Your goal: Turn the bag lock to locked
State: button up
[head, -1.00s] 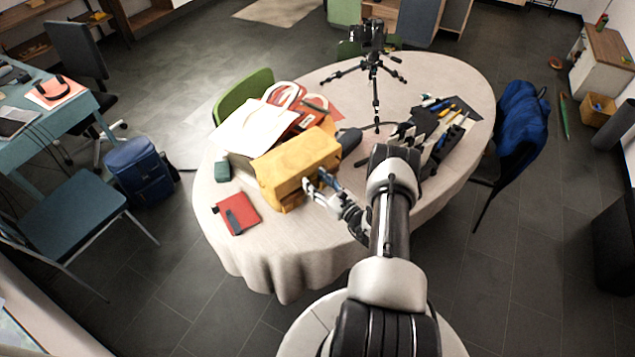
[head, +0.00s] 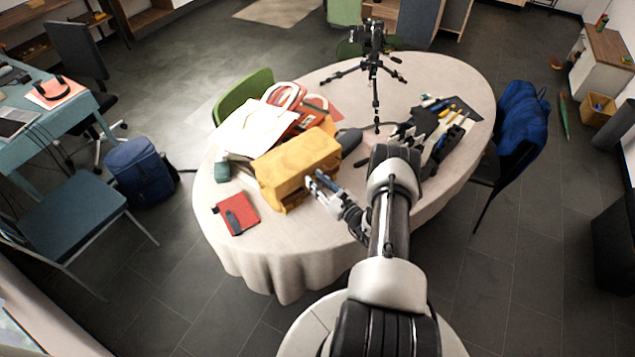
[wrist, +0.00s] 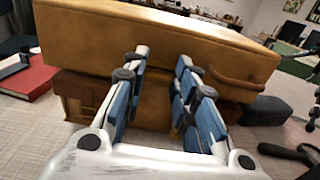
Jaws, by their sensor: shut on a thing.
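The yellow-tan bag (head: 297,161) lies on the round table with its front towards me, and it fills the upper part of the wrist view (wrist: 160,50). My gripper (head: 318,184) is at the bag's front face. In the wrist view the blue-padded fingers (wrist: 158,98) reach to the front below the flap's edge, with a gap showing between them. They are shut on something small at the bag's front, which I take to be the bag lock. The lock itself is hidden by the fingers, so I cannot tell its turn.
A red notebook (head: 237,214) with a dark item on it lies left of the bag. A tripod with a camera (head: 374,75) stands behind. Papers (head: 258,128) lie behind the bag, and tools (head: 440,115) lie right.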

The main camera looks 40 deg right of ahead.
jog(key=shift+m, duration=0.3)
jog(key=m+b, duration=0.3)
jog(key=shift+f+m, duration=0.15)
jog(key=shift+m, duration=0.15)
jog(key=m+b, duration=0.3)
jog(key=m, duration=0.1)
jog(key=shift+d+m, duration=0.1)
jog(key=shift+m, duration=0.2)
jog(key=shift+m+b, duration=1.3)
jog(key=shift+m, duration=3.2)
jog(key=o, duration=1.1)
